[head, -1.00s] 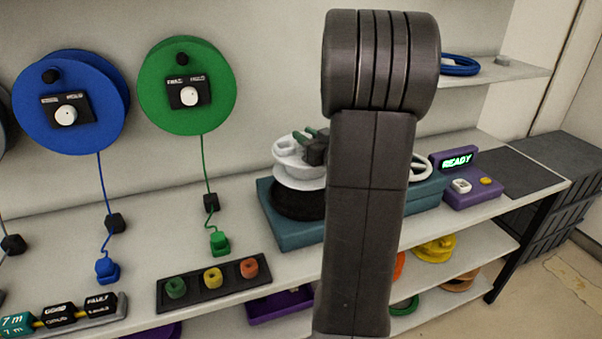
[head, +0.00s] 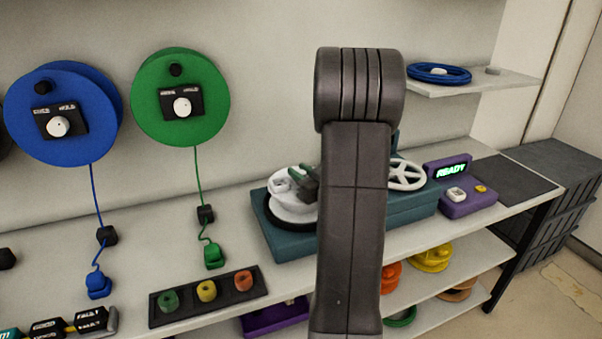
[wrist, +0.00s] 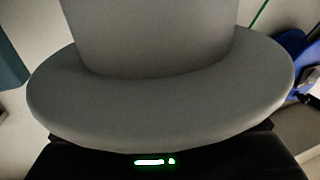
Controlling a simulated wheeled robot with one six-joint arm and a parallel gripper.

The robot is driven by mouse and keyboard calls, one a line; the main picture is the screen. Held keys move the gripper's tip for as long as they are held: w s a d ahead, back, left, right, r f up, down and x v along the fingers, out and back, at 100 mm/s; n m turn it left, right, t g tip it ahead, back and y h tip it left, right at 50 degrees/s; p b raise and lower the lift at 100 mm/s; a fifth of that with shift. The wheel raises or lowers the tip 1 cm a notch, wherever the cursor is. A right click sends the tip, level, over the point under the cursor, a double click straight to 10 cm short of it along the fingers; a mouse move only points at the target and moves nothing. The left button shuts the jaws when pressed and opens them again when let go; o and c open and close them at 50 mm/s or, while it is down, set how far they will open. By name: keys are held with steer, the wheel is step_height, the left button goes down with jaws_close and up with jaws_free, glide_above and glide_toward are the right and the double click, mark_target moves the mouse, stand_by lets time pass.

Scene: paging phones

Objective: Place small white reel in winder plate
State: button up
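The small white reel (head: 290,212) is at the left end of the teal winder (head: 282,246) in the head view. It sits low over the black round winder plate (head: 270,215), whose dark rim shows around its left side. Whether it is fully seated I cannot tell. My gripper (head: 300,182) is at the top of the reel, dark with greenish fingers, and appears shut on it. My arm hides the reel's right side. In the wrist view the reel (wrist: 160,100) fills most of the picture, pale grey, and hides the fingertips.
A white spoked wheel (head: 406,175) stands on the winder's right part, partly behind my arm. A purple box (head: 468,205) reading READY is to its right. A black tray (head: 208,298) with coloured rings lies at front left. Green (head: 205,85) and blue (head: 85,95) wall reels hang behind.

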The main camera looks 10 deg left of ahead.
steer(key=o, duration=0.4)
steer(key=shift+o, duration=0.2)
steer(key=shift+r+p, duration=0.25)
steer(key=shift+p, duration=0.1)
steer(key=b+v, duration=0.1)
steer(key=v, duration=1.1)
steer(key=shift+f, duration=0.15)
